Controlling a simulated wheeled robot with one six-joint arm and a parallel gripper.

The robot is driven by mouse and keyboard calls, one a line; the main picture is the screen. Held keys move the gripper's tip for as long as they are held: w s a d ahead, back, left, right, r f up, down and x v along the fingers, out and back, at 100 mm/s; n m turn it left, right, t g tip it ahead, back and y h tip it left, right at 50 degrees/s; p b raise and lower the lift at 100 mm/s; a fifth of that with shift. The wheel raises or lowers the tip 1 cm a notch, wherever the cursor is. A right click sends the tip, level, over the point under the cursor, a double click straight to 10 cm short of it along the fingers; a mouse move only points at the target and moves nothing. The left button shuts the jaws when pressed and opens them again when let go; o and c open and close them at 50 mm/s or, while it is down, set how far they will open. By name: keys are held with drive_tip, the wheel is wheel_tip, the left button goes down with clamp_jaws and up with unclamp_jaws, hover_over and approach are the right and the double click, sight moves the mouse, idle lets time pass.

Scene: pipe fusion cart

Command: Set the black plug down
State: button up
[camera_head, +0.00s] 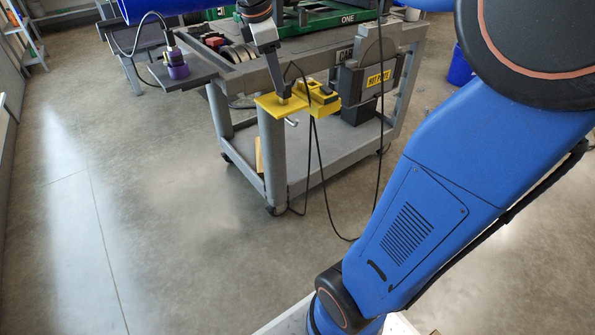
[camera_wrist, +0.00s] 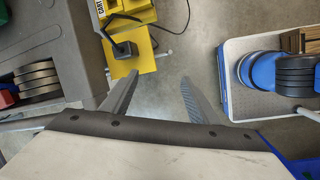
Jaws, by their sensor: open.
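The black plug (camera_wrist: 125,48) rests on the yellow plate (camera_wrist: 146,64) at the cart's edge in the wrist view, with its black cable trailing off to the upper right. My gripper (camera_wrist: 160,77) is open, with nothing between its two grey fingers. The plug lies just beyond and left of the left fingertip, apparently outside the jaws. In the head view the yellow plate (camera_head: 270,105) juts from the cart's corner, and I cannot make out the plug clearly behind my gripper there.
The grey cart (camera_head: 238,138) carries a green frame (camera_head: 310,22) and a dark box labelled HOT PLATE (camera_head: 365,85). A purple-based connector (camera_head: 178,70) sits on a side shelf. Floor left of the cart is clear.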

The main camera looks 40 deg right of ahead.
drive_tip(key=s+a+f+m+t+y, duration=0.1)
drive_tip(key=s+a+f+m, duration=0.3)
drive_tip(key=s+f+m, duration=0.3)
drive_tip(key=s+a+f+m+t+y, duration=0.2)
drive_tip(key=s+a+f+m, duration=0.2)
drive_tip(key=s, duration=1)
drive_tip(key=shift+s+f+m, duration=0.35)
drive_tip(key=shift+f+m, duration=1.15)
drive_tip(key=shift+f, duration=0.3)
